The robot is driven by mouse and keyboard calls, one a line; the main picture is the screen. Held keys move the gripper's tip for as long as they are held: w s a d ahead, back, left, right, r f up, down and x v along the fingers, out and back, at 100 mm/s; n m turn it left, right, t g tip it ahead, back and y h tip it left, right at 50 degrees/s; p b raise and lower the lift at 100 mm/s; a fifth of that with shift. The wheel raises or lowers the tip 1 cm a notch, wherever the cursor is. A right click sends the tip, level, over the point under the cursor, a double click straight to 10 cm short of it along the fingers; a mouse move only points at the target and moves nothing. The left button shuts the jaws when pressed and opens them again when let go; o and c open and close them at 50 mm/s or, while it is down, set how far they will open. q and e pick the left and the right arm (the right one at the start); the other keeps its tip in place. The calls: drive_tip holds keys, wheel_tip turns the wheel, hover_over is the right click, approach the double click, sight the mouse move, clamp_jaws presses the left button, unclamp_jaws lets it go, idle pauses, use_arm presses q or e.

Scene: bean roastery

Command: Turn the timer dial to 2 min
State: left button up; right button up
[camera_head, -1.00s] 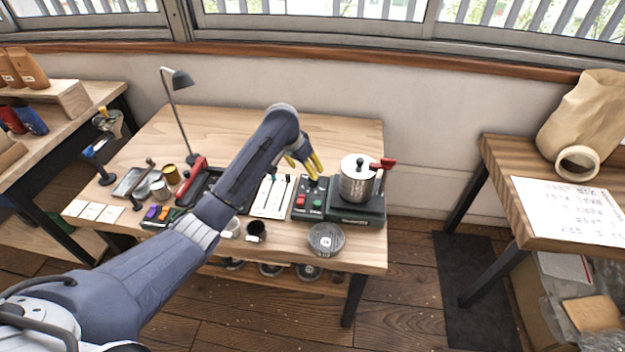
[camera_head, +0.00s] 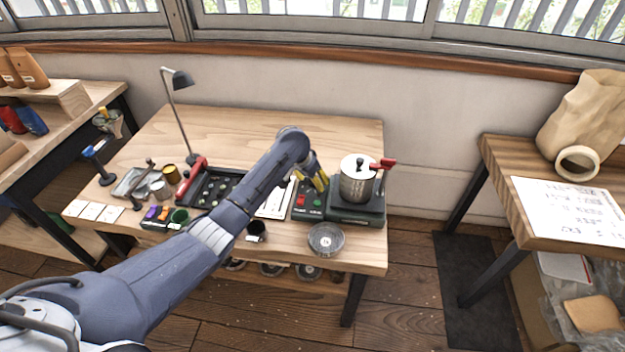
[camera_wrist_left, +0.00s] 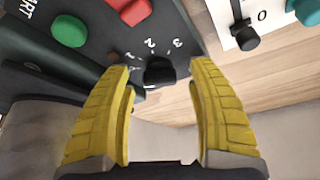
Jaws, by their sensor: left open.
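The black timer dial (camera_wrist_left: 158,70) sits on a dark control panel (camera_wrist_left: 35,40), with the numbers 2 and 3 printed near it. Its exact setting is hard to read. In the head view, the dial is hidden behind my left gripper (camera_head: 316,180), whose yellow fingers are over the control panel (camera_head: 305,213). In the left wrist view, my left gripper (camera_wrist_left: 160,88) is open, with one finger on each side of the dial and visible gaps between. My right gripper is not in view.
A red button (camera_wrist_left: 131,10) and a green button (camera_wrist_left: 69,31) are close to the dial. A metal pot (camera_head: 355,187) on a dark base (camera_head: 357,214) stands just right of the fingers. A white slider panel (camera_head: 272,203) lies left of them. A round tin (camera_head: 326,240) is in front.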

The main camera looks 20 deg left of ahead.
use_arm(q)
clamp_jaws()
idle(0.3)
drive_tip(key=shift+f+m, duration=0.1)
drive_tip(key=shift+m, duration=0.3)
drive_tip(key=m+g+h, duration=0.1)
drive_tip(key=m, duration=0.2)
drive_tip(key=shift+a+m, duration=0.15)
drive_tip(key=shift+m, duration=0.15)
drive_tip(key=m+g+h, duration=0.1)
drive_tip(key=m, duration=0.2)
drive_tip(key=shift+m, duration=0.4)
drive_tip(key=m+g, duration=0.1)
drive_tip(key=m, duration=0.1)
drive_tip(key=m+g, duration=0.1)
drive_tip(key=m, duration=0.2)
drive_tip(key=shift+w+h, duration=0.1)
drive_tip(key=shift+h, duration=0.2)
drive_tip(key=shift+a+m+g, duration=0.1)
drive_tip(key=shift+m+g, duration=0.5)
drive_tip(key=shift+m, duration=0.6)
drive_tip(key=shift+f, duration=0.1)
